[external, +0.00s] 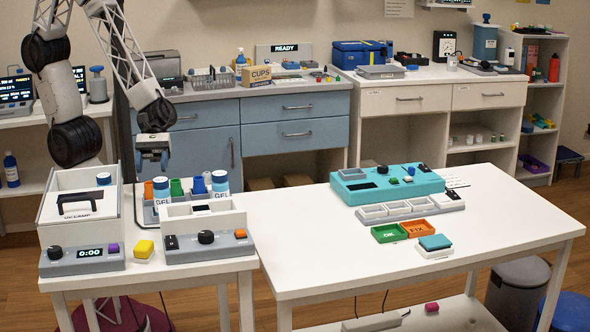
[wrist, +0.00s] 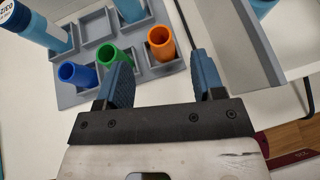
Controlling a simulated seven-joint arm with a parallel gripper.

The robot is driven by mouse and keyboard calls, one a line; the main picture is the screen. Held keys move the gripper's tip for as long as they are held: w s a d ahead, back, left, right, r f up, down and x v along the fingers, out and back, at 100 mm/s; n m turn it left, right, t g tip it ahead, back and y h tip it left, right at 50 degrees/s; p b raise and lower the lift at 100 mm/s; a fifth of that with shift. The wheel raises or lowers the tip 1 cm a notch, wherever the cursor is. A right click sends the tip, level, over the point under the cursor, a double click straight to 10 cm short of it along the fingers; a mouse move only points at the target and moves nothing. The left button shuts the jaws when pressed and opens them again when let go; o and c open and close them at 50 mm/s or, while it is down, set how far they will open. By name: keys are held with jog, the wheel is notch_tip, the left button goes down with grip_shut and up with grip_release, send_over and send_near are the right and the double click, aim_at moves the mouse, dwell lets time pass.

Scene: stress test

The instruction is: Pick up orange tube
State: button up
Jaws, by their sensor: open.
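The orange tube (wrist: 161,44) stands in a grey rack (wrist: 158,68) in the wrist view. Its open top shows between the lines of my two blue fingers. In the external view the orange tube (external: 148,190) is at the left of the rack row. My gripper (wrist: 158,72) is open and empty, with one finger to the left and one to the right of the tube's line. In the external view my gripper (external: 152,158) hangs above the rack, apart from the tube. How far the fingertips are from the tube is hard to tell.
A green tube (wrist: 113,54) and a blue tube (wrist: 77,73) stand to the left of it in the rack. Blue-and-white bottles (external: 220,182) stand close by. A grey-and-white device (external: 205,220) is in front of the rack. The big white table (external: 300,225) has free room at its left.

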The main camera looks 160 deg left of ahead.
aim_at(149, 188)
jog(key=shift+w, duration=0.1)
jog(key=shift+x, duration=2.5)
jog(key=c, duration=1)
